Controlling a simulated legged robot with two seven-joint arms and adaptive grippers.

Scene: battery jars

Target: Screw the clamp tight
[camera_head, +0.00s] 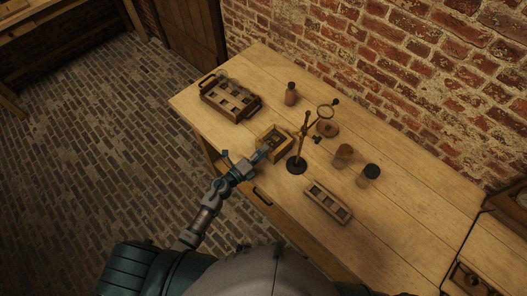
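A stand with a round dark base (297,167) and an upright brass-coloured rod (303,139) is on the wooden table. A small dark piece (317,140) shows just right of the rod; it may be the clamp or its screw, but it is too small to tell. My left gripper (264,150) is left of the stand, at the near edge of a small wooden box (275,135). Its fingers are small and dark against the box, so I cannot see whether they are open or hold anything. My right gripper is out of view.
A wooden rack with handles (231,98) stands at the back left. A reddish bottle (291,94), a ring on a round base (327,128) and two jars (342,156) (368,175) stand beyond the stand. A slotted wooden tray (328,202) lies near the front.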

